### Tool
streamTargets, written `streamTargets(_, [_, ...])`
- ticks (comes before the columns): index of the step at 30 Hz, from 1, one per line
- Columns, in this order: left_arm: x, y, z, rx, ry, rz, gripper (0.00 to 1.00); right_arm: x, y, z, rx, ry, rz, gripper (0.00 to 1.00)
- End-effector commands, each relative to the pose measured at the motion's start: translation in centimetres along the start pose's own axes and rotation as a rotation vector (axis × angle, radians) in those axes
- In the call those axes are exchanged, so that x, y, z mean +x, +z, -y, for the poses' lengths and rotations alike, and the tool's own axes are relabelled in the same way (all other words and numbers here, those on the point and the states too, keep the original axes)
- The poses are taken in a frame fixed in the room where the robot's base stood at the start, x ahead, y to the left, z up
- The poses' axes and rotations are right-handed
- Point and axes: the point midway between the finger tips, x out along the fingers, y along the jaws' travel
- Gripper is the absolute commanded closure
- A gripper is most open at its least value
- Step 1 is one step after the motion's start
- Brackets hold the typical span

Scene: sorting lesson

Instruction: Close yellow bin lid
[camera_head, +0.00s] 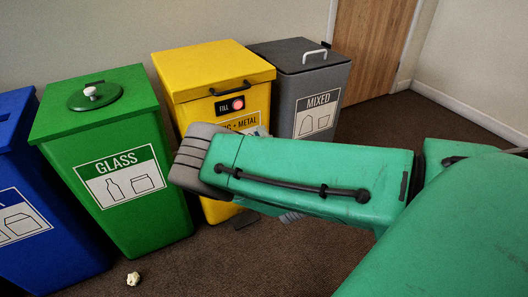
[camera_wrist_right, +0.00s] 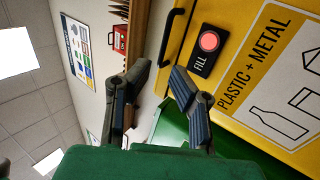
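The yellow bin (camera_head: 185,112) stands between the green and grey bins in the head view. Its yellow lid (camera_head: 205,62) lies flat on top and looks shut, with a black handle (camera_head: 243,88) along its front edge. Below the handle is a FILL panel with a lit red button (camera_head: 238,103). My right arm reaches across the bin's lower front. In the right wrist view my right gripper (camera_wrist_right: 160,68) has its fingers apart with nothing between them. The bin's front, button (camera_wrist_right: 209,41) and handle (camera_wrist_right: 174,32) are beside the fingers, apart from them. My left gripper is out of view.
A green glass bin (camera_head: 120,205) and a blue bin (camera_head: 45,255) stand to the left. A grey mixed bin (camera_head: 340,78) is at the right, near a wooden door (camera_head: 375,45). A crumpled scrap (camera_head: 133,279) lies on the brown carpet. The front floor is otherwise clear.

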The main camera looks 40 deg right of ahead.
Motion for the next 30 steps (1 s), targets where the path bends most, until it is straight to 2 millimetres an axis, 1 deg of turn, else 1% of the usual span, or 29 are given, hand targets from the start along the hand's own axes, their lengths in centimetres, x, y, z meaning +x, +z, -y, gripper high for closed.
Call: streamTargets(30, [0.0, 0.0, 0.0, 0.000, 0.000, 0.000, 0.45, -5.2, 0.1, 5.0, 0.000, -0.001, -0.001, 0.81])
